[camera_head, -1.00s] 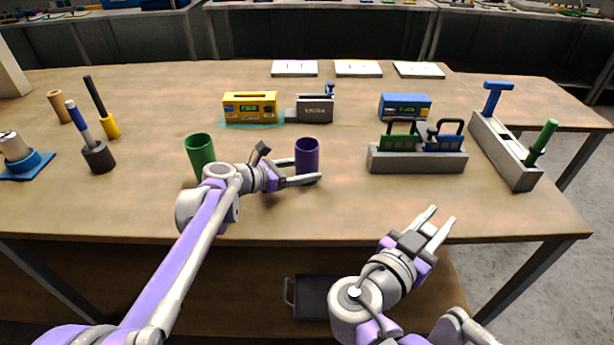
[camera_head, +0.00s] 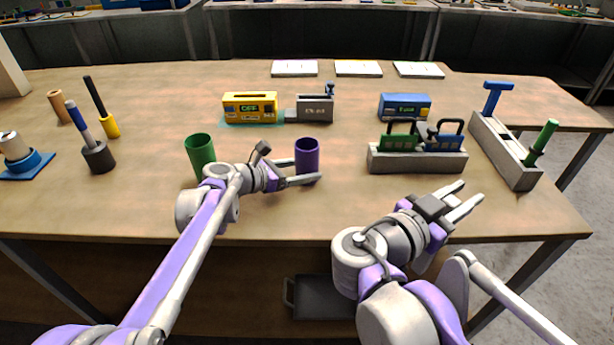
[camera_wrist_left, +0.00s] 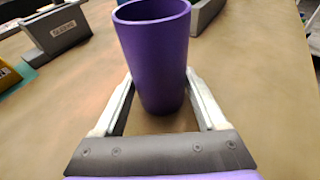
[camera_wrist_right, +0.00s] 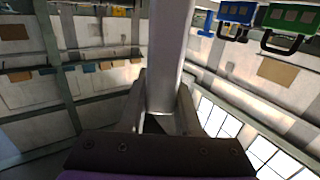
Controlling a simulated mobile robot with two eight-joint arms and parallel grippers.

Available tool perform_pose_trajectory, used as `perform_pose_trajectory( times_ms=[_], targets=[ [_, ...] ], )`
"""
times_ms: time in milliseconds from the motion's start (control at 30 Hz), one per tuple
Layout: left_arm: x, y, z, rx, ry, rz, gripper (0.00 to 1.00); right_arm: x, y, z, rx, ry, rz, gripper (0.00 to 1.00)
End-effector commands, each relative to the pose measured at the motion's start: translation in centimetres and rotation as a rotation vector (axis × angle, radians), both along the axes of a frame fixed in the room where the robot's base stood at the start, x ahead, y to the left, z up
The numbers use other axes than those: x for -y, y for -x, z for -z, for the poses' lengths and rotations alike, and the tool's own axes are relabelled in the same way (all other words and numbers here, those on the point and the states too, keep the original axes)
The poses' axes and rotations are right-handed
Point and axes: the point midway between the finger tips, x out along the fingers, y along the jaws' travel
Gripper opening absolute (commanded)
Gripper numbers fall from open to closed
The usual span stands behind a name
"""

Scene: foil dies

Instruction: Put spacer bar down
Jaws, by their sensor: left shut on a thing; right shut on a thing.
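My right gripper (camera_head: 470,196) is over the front right of the table. In the right wrist view, its fingers (camera_wrist_right: 160,112) are shut on a long grey bar (camera_wrist_right: 168,55), which looks like the spacer bar. The bar stretches away from the palm; it is hard to make out in the head view. My left gripper (camera_head: 312,174) has its fingers on either side of a purple cup (camera_head: 307,156), shut on it. The cup stands upright and also shows in the left wrist view (camera_wrist_left: 157,60).
A grey rack (camera_head: 415,162) with green and blue handled pieces stands beyond my right gripper. A long grey holder (camera_head: 518,178) is to its right. A green cup (camera_head: 200,155) is beside my left arm. A yellow box (camera_head: 250,108) stands behind. The table front between the grippers is clear.

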Motion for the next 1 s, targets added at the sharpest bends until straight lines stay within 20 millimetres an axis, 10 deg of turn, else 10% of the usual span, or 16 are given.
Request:
perform_pose_trajectory(
  times_ms=[567,1000],
  targets=[
    [0.0,0.0,0.0,0.000,0.000,0.000,0.43,-5.3,-9.9,-4.1,0.005,0.004,-0.226,0.00],
    [0.0,0.0,0.0,0.000,0.000,0.000,0.43,-14.6,-21.3,-10.0,0.014,0.006,-0.564,0.00]
  ],
)
